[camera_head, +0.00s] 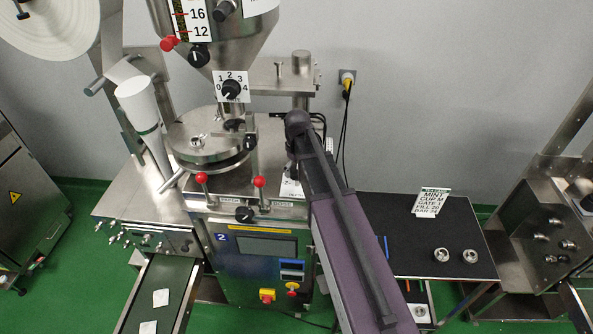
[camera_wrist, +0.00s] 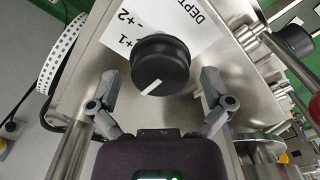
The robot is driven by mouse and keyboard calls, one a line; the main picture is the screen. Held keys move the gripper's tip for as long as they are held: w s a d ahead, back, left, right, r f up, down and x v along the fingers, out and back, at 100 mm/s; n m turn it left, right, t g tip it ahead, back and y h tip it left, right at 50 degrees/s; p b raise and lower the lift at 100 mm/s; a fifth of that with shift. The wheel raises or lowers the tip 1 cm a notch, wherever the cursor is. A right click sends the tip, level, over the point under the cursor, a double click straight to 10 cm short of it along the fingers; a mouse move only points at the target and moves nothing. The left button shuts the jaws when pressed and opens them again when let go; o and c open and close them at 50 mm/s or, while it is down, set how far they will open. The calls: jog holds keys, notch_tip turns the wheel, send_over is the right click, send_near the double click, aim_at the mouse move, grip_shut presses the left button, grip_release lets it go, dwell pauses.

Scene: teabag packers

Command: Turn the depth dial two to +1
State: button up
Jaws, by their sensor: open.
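The depth dial (camera_wrist: 160,65) is a round black knob in the wrist view, with a white pointer mark on its lower left that points down-left in the picture. Its white label (camera_wrist: 195,40) shows part of the word DEPTH, with +1 up-left of the knob and +2 further up; the rest of the scale is hidden. My gripper (camera_wrist: 160,80) is open, with one finger on each side of the dial. I cannot tell whether the fingers touch it. In the head view my arm hides the dial; only a bit of white label (camera_head: 290,188) shows beside it.
A steel pole (camera_wrist: 72,150) stands at lower left in the wrist view, and another black knob (camera_wrist: 292,40) at upper right. In the head view, red-tipped levers (camera_head: 260,182) and a numbered dial (camera_head: 230,89) sit left of my arm. A dark table (camera_head: 450,225) stands right.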

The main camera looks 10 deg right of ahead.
jog(key=c, duration=1.1)
jog(key=shift+a, duration=0.2)
jog(key=shift+d, duration=0.15)
jog(key=shift+m, duration=0.4)
jog(key=m, duration=0.3)
jog(key=shift+m, duration=2)
